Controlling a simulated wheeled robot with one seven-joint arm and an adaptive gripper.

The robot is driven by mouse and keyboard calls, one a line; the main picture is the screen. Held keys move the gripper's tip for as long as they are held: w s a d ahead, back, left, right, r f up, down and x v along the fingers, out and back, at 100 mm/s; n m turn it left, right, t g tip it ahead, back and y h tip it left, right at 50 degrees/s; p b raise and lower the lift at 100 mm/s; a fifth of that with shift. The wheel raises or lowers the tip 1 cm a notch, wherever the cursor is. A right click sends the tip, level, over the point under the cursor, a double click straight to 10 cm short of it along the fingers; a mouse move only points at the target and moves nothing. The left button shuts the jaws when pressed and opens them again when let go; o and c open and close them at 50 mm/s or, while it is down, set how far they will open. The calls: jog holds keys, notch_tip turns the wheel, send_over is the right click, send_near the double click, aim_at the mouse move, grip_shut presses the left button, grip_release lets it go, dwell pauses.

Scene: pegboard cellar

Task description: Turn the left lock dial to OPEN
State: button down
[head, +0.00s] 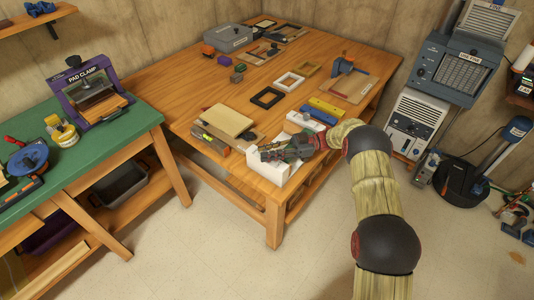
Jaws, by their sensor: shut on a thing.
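My gripper (268,153) reaches in from the right over the near corner of the wooden table, low against a white block-shaped fixture (262,172). Its fingers are shut on a small part at this fixture, which I take to be the left lock dial. The fingers hide the dial, so its pointer and any OPEN mark cannot be read. A second white piece (303,121) shows just behind my gripper; my arm covers part of this area, and no other dial can be made out.
The wooden table (185,95) holds a tan board (228,120), a black frame (267,97), a yellow bar (325,107) and a grey box (228,38). A green bench (95,150) with a purple pad clamp (92,86) stands left. The floor in front is clear.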

jog(key=shift+g, duration=0.3)
jog(key=c, duration=1.5)
grip_release()
jog(key=shift+c, duration=0.2)
jog(key=shift+d, duration=0.1)
jog(key=v, duration=1)
jog(key=shift+w+d, duration=0.2)
jog(key=shift+d, duration=0.15)
jog(key=shift+w+d, duration=0.15)
jog(key=shift+d, duration=0.35)
jog(key=shift+r, duration=0.1)
